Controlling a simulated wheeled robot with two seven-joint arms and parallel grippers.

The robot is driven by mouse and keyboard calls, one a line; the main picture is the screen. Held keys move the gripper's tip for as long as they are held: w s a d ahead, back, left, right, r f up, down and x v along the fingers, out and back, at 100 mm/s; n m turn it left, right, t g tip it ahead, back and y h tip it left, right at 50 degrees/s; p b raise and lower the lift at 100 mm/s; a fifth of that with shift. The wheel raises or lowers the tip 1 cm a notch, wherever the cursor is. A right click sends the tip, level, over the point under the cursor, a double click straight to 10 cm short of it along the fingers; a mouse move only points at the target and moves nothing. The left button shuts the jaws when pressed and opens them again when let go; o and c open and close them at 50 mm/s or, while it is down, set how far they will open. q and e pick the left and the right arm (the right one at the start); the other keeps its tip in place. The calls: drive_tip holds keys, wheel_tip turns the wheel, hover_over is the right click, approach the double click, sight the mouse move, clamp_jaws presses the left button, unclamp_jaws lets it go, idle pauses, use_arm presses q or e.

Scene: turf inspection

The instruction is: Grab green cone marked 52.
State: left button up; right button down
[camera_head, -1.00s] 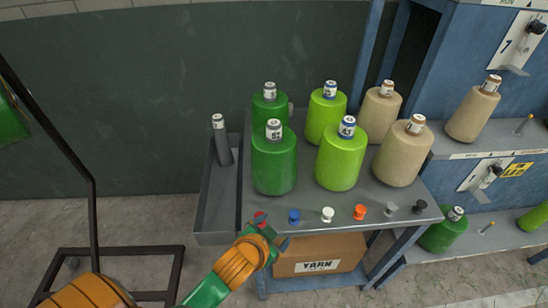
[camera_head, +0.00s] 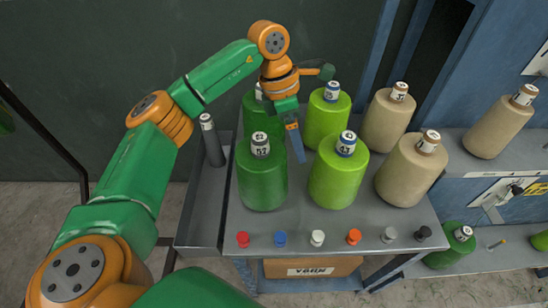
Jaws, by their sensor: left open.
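The dark green cone marked 52 (camera_head: 262,183) stands upright at the front left of the grey table, its white label on the top tip facing me. My left gripper (camera_head: 295,145) is open and empty. It hangs fingers-down behind and to the right of that cone's top, in the gap toward the lime green cones, and I see no contact. My left arm passes over the table's left side and partly hides another dark green cone (camera_head: 256,118) at the back left. My right gripper is not in view.
Lime cones (camera_head: 338,183) (camera_head: 325,120) and tan cones (camera_head: 411,172) (camera_head: 385,123) stand close on the right. Small coloured pegs (camera_head: 317,238) line the table's front edge. A dark grey tube (camera_head: 211,143) stands in the left side tray (camera_head: 201,215). A yarn box (camera_head: 312,268) sits below.

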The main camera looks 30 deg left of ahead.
sight(259, 136)
use_arm(q)
drive_tip(key=a+r+y, duration=0.1)
drive_tip(key=a, duration=0.2)
drive_tip(key=s+a+r+y, duration=0.1)
drive_tip(key=a, duration=0.1)
drive_tip(key=s+a+r+n+y, duration=0.1)
drive_tip(key=a, duration=0.2)
drive_tip(key=shift+a+g, duration=0.3)
drive_tip(key=shift+g, duration=0.1)
wheel_tip(259, 136, down, 6)
drive_tip(key=p, duration=0.2)
drive_tip(key=shift+w+d+r+p, duration=0.1)
drive_tip(key=shift+w+p, duration=0.05)
drive_tip(key=shift+p, duration=0.15)
drive_tip(key=shift+f, duration=0.4)
drive_tip(key=shift+r, duration=0.1)
drive_tip(key=c, duration=0.3)
clamp_jaws()
